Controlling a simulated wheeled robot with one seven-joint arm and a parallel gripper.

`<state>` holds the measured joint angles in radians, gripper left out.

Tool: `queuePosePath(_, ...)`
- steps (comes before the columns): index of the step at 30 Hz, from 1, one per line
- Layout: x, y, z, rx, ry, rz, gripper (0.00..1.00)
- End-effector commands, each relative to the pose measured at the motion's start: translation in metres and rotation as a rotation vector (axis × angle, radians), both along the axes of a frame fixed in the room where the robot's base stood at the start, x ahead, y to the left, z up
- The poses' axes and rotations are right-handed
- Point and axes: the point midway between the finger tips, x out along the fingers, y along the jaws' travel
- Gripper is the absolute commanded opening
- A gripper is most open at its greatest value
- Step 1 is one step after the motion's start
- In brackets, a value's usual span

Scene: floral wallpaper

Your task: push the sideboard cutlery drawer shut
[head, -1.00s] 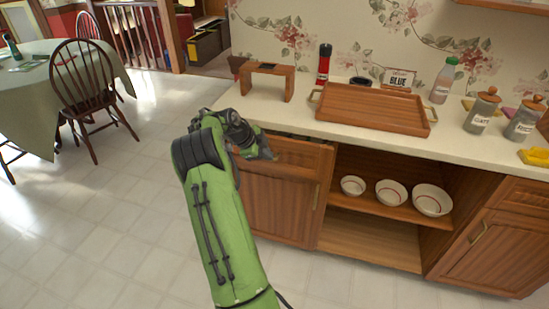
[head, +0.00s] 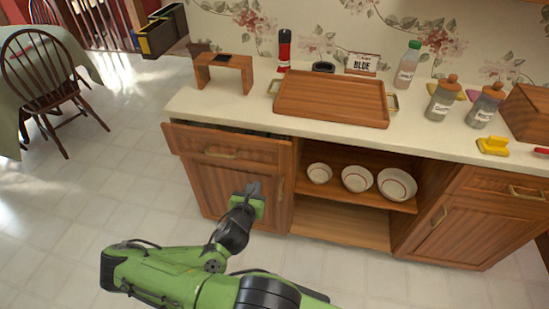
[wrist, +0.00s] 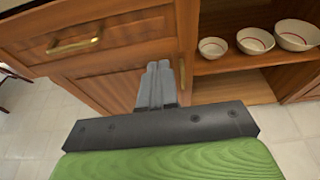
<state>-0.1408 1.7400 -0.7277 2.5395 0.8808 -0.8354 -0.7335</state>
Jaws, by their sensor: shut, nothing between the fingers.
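The cutlery drawer (head: 228,147) is at the left end of the sideboard, under the counter. It stands partly open, with a dark gap along its top edge where some contents show unclearly. Its brass handle (head: 221,154) is on the front, and the drawer also shows at the upper left of the wrist view (wrist: 110,38). My gripper (head: 252,188) is in front of the cupboard door (head: 222,188), below the drawer. In the wrist view its fingers (wrist: 158,68) are together and empty, below and right of the drawer handle. I cannot tell whether they touch the door.
An open shelf with several bowls (head: 357,179) is right of the door. A wooden tray (head: 332,100), a small wooden stand (head: 224,62), jars (head: 443,100) and a bottle (head: 408,65) stand on the counter.

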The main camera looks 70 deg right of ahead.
Motion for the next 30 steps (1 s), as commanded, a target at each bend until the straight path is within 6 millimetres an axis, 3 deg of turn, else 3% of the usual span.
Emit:
queuePosePath(9,0.002,-0.025,-0.017,0.0,-0.015,-0.011,0.0)
queuePosePath(24,0.018,-0.123,-0.03,0.0,-0.016,-0.009,0.0)
queuePosePath(30,0.02,-0.134,-0.032,0.002,-0.009,-0.006,0.0)
